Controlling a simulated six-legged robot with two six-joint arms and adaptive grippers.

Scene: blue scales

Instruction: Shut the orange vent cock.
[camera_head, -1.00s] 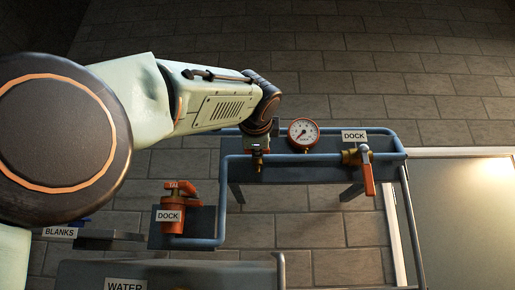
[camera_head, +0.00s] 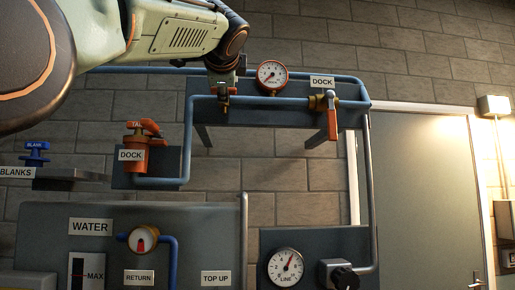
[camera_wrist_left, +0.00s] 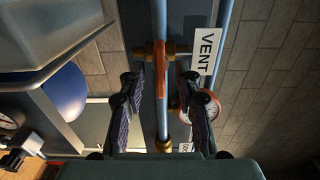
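The orange vent cock handle (camera_wrist_left: 183,90) shows in the left wrist view. It lies roughly along the blue pipe, by a brass fitting and the VENT label (camera_wrist_left: 207,50). My left gripper (camera_wrist_left: 162,110) is open, one finger on each side of the pipe and handle. I cannot tell whether a finger touches the handle. In the head view my left gripper (camera_head: 222,82) is at the upper blue pipe, left of the gauge, and mostly covers the cock. My right gripper is not in view.
The pressure gauge (camera_head: 271,75) stands close to the right of my left gripper. Further right is the DOCK valve with a hanging orange lever (camera_head: 332,120). A WATER panel (camera_head: 205,215) fills the lower front.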

